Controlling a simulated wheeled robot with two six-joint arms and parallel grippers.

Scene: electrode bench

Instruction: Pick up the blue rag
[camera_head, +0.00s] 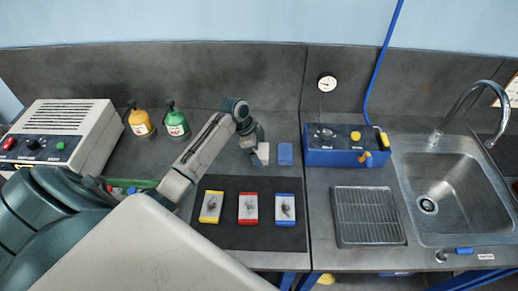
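A small blue rectangular piece (285,153), which looks like the blue rag, lies flat on the grey bench behind the black mat. My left gripper (256,156) points down just left of it, apart from it in the picture. A cream-white piece (264,152) shows right beside the gripper's fingers, partly hidden by them. I cannot tell whether the fingers touch it, or whether they are open or shut. My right gripper is not in view.
The black mat (240,238) holds yellow, red and blue trays with small dark parts. A blue box (345,158) with a gauge stands to the right, then a wire-rack tray (368,215) and a sink (450,185). Orange (140,122) and green (176,125) bottles stand at the back left.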

